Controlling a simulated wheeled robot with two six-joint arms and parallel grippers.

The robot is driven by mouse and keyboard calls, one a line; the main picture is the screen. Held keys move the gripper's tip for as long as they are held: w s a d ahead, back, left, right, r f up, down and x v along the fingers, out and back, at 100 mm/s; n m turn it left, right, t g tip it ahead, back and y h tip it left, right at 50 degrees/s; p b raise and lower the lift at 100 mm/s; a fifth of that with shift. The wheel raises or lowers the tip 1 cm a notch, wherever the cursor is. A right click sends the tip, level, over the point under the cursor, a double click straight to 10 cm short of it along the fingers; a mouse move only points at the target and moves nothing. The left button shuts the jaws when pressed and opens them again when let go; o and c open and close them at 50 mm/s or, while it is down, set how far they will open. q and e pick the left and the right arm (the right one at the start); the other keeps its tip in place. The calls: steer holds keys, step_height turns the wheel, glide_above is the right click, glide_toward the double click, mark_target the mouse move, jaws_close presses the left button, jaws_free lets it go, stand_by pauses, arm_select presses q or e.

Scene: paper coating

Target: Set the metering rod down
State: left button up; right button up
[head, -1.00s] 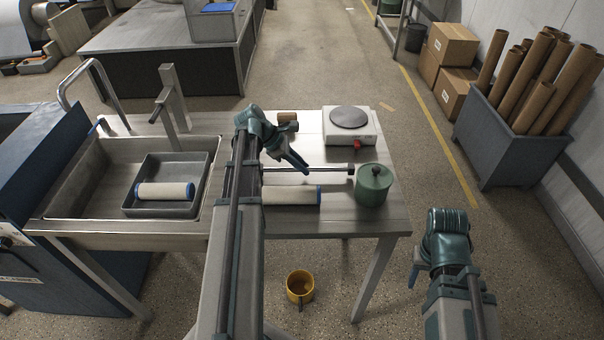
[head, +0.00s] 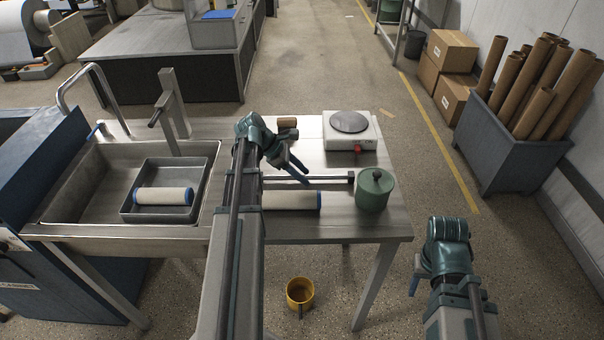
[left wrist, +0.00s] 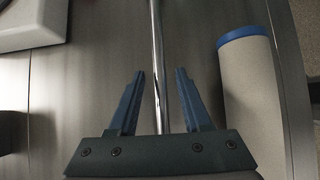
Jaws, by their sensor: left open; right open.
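The metering rod (head: 325,179) is a thin shiny metal rod with a dark end, lying along the steel table between a pale roller and a white hot plate. My left gripper (head: 302,175) is open over it. In the left wrist view the rod (left wrist: 157,30) runs between the two spread fingers of the left gripper (left wrist: 160,75), with a gap on each side. The rod's left part is hidden behind my left arm in the head view. My right gripper (head: 415,282) is off the table's right side, empty, partly hidden by its own arm.
The pale roller with blue ends (head: 295,201) lies in front of the rod. A green lidded pot (head: 375,194) stands by the rod's dark end. The hot plate (head: 352,145) is behind. A sink (head: 60,200) holds a tray and another roller.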

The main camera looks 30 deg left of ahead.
arm_select(q)
steer(key=shift+s+a+r+p, duration=0.1)
steer(key=shift+r+p, duration=0.25)
steer(key=shift+r, duration=0.15)
steer(key=p+v, duration=0.7)
steer(key=v, duration=0.2)
steer(key=shift+s+a+r+p, duration=0.1)
steer(key=shift+a+r+p, duration=0.1)
steer(key=shift+r+p, duration=0.2)
steer(key=shift+s+a+r+p, duration=0.3)
steer(key=shift+a+r+p, duration=0.15)
steer(key=shift+p, duration=0.05)
